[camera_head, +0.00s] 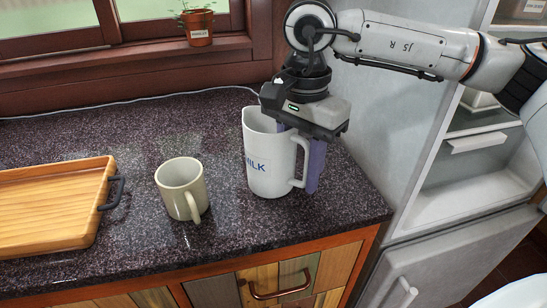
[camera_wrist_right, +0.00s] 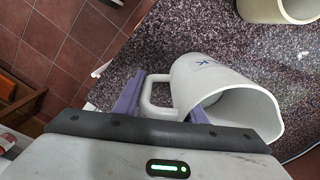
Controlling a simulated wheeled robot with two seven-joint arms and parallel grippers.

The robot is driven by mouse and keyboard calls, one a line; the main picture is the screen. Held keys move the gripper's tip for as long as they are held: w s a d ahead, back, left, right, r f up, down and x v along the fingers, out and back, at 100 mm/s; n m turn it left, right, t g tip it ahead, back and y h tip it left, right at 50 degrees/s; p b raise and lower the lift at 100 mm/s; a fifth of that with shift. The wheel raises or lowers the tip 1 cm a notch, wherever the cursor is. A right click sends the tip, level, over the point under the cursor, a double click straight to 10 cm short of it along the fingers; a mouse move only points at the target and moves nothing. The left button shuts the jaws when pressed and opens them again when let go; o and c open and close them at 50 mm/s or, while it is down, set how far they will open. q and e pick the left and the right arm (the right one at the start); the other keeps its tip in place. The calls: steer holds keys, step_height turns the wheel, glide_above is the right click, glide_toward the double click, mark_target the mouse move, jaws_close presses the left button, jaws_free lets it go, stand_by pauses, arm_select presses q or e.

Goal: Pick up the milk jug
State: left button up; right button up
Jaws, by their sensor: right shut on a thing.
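The white milk jug (camera_head: 262,165) with "MILK" lettering stands upright on the dark speckled counter, near its right end in the head view. It also shows in the right wrist view (camera_wrist_right: 215,85), with its open mouth toward the camera. My right gripper (camera_head: 303,158) reaches down from above at the jug's handle side. Whether the jug's base touches the counter is hard to tell. My left gripper is not in view.
A beige mug (camera_head: 181,190) stands left of the jug, its handle toward the front. A wooden tray (camera_head: 50,205) with dark handles lies farther left. A potted plant (camera_head: 198,28) sits on the windowsill. A grey fridge (camera_head: 395,110) borders the counter's right end.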

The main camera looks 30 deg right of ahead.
jaws_close()
steer(key=shift+r, duration=0.1)
steer(key=shift+r, duration=4.9)
